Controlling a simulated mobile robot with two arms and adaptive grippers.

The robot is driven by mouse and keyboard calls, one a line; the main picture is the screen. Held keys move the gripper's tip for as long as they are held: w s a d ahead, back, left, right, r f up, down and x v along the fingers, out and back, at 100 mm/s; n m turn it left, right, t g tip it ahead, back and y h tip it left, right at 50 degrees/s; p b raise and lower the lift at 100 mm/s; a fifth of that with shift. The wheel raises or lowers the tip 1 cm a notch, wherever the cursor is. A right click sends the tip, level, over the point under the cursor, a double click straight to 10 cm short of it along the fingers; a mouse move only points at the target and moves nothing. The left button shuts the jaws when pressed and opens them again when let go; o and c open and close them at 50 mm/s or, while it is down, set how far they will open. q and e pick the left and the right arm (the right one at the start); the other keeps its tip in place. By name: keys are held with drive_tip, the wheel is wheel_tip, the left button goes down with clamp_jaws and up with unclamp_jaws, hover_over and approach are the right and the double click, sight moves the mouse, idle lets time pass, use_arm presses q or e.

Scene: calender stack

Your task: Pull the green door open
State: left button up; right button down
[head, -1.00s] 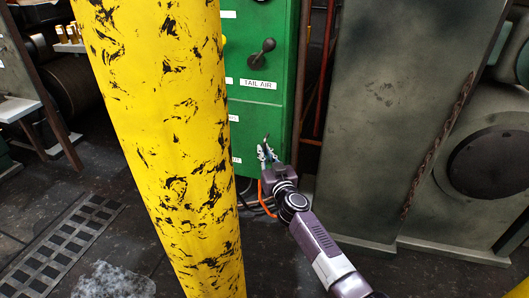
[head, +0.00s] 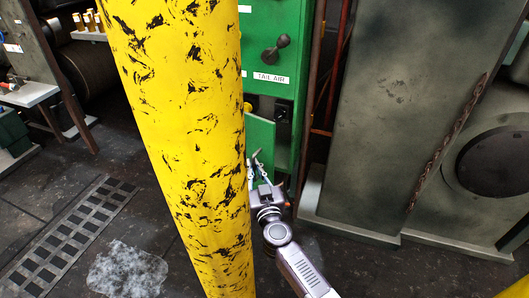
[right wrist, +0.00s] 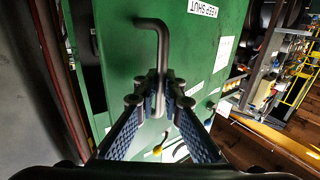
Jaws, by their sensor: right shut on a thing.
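The green door (head: 259,133) is low on the green cabinet (head: 272,20). In the right wrist view the green door (right wrist: 125,50) fills the middle and carries a bent grey handle (right wrist: 164,45) and an upside-down KEEP SHUT label (right wrist: 203,8). My right gripper (head: 255,162) is at the door's front in the head view. In the right wrist view, the right gripper (right wrist: 161,85) is shut on the handle's lower end. The yellow column partly hides the door and cabinet. My left gripper is out of view.
A thick yellow column (head: 185,130) with black scuffs stands just left of my right arm. A grey machine housing (head: 385,110) stands to the right. A floor grate (head: 65,235) and a pale patch (head: 128,270) lie on the dark floor at left.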

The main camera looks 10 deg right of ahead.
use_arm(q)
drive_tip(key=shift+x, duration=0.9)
use_arm(e)
drive_tip(key=shift+s+a+f, duration=0.1)
drive_tip(key=shift+s+a, duration=0.45)
drive_tip(key=shift+a, duration=0.2)
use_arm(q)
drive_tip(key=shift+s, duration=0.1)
use_arm(e)
drive_tip(key=c, duration=2.3)
unclamp_jaws()
drive_tip(key=shift+c, duration=0.2)
drive_tip(key=shift+d, duration=0.1)
drive_tip(key=shift+s, duration=0.1)
drive_tip(key=s, duration=1.2)
drive_tip(key=shift+w, duration=0.1)
drive_tip(key=shift+c, duration=0.2)
